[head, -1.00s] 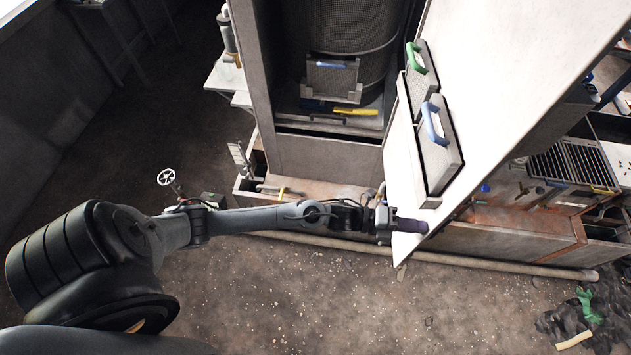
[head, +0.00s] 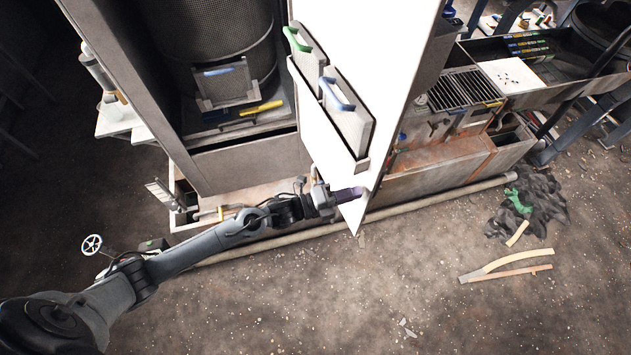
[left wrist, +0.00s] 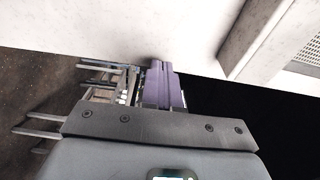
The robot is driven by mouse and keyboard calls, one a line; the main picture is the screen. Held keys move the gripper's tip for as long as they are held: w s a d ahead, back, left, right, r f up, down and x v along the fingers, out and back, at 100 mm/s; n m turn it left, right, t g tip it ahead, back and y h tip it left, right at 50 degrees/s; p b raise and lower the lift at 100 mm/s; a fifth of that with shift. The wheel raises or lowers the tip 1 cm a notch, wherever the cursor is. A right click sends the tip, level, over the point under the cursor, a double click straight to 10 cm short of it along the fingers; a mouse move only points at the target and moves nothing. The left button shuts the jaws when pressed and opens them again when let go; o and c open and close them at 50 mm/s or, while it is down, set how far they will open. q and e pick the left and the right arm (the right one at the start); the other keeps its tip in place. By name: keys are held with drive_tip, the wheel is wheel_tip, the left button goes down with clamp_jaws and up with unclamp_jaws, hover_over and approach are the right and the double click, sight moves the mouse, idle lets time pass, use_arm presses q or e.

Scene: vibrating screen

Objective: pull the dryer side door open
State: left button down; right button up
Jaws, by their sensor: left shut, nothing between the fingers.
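The dryer side door (head: 385,60) is a large pale panel standing open at an angle beside the dryer body (head: 131,89), in the head view. My left gripper (head: 347,194) is at the door's lower part, its purple fingers shut and empty. They lie against or just in front of the door's inner face; I cannot tell whether they touch. In the left wrist view the purple fingers (left wrist: 160,85) are together, pointing at the pale panel (left wrist: 130,30). My right gripper is not in view.
A rack on the door holds a green-handled basket (head: 308,63) and a blue-handled basket (head: 346,111). Inside the dryer are a mesh drum (head: 208,32) and another basket (head: 223,86). A pipe (head: 430,204) runs along the base.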

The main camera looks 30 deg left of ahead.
use_arm(q)
drive_tip(key=shift+s+d+b+v, duration=0.65)
drive_tip(key=shift+d+b+v, duration=0.15)
drive_tip(key=shift+v, duration=5.55)
drive_tip(key=s+d+r+n+t+y+p, duration=0.2)
drive_tip(key=s+d+r+n+y+p, duration=0.15)
drive_tip(key=r+n+y+p, duration=0.4)
drive_tip(key=s+a+f+n+g+y, duration=0.1)
drive_tip(key=s+a+n+g+y, duration=0.1)
drive_tip(key=s+n+g, duration=0.4)
drive_tip(key=s+a+f+n+g+y, duration=0.2)
drive_tip(key=s+a+n+g, duration=0.2)
drive_tip(key=s+n, duration=0.3)
drive_tip(key=n+g, duration=0.1)
drive_tip(key=n, duration=0.3)
drive_tip(key=shift+a+g+p, duration=0.2)
drive_tip(key=shift+g+p, duration=0.1)
drive_tip(key=shift+g, duration=0.1)
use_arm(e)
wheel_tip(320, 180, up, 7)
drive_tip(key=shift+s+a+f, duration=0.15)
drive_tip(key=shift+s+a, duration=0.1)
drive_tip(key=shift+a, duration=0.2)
use_arm(q)
drive_tip(key=shift+w, duration=0.1)
